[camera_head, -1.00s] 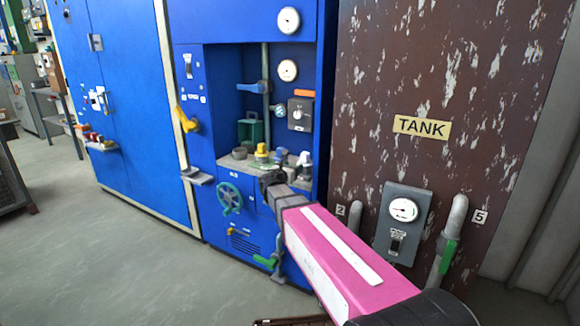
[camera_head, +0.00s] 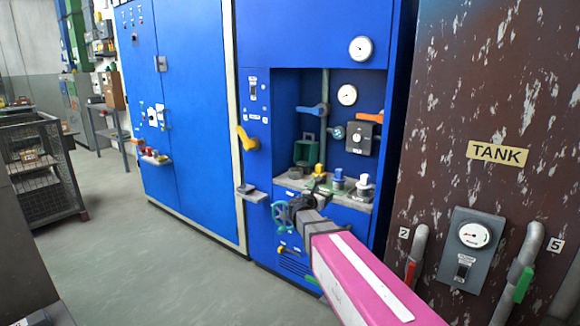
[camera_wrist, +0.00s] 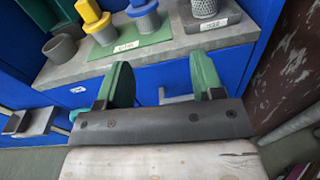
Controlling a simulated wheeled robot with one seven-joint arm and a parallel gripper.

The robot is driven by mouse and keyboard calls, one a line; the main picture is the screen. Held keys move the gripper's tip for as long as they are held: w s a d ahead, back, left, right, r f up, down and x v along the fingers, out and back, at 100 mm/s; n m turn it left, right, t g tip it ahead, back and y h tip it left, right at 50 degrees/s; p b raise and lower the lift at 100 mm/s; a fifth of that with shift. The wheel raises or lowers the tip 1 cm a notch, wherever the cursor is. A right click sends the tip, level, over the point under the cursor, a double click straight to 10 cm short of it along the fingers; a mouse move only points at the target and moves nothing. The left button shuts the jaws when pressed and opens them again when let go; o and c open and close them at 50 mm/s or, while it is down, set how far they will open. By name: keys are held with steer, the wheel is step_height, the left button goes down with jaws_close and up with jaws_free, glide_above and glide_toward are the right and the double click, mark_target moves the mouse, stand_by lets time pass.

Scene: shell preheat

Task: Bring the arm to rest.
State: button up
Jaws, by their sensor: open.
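My pink arm (camera_head: 362,282) reaches from the lower right toward the blue cabinet (camera_head: 312,50). My gripper (camera_wrist: 163,86) is at its far end. In the wrist view the two green-padded fingers stand wide apart with nothing held between them. Behind the gap are the blue cabinet front and a small grey part that I cannot identify. The fingers appear just in front of and below the edge of the grey shelf (camera_wrist: 72,72). In the head view the gripper is small and dark, and its fingers overlap the shelf area.
On the shelf stand a yellow-topped cylinder (camera_wrist: 95,20), a blue-topped one (camera_wrist: 143,15) and a grey mesh cup (camera_wrist: 205,8). The rusty tank (camera_head: 470,100) is at right. Open floor (camera_head: 150,270) lies at left.

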steer(key=s+d+f+m+g+y, duration=0.3)
steer(key=s+d+f+m+g, duration=0.55)
steer(key=s+f+m, duration=0.5)
steer(key=s+a+f+m+g+y, duration=0.2)
steer(key=s+f+m+g+y, duration=0.3)
steer(key=s+m, duration=0.8)
step_height(320, 180, down, 3)
steer(key=shift+s+a+f+y, duration=0.2)
steer(key=shift+a+y, duration=0.05)
steer(key=shift+y, duration=0.95)
steer(key=shift+m, duration=0.25)
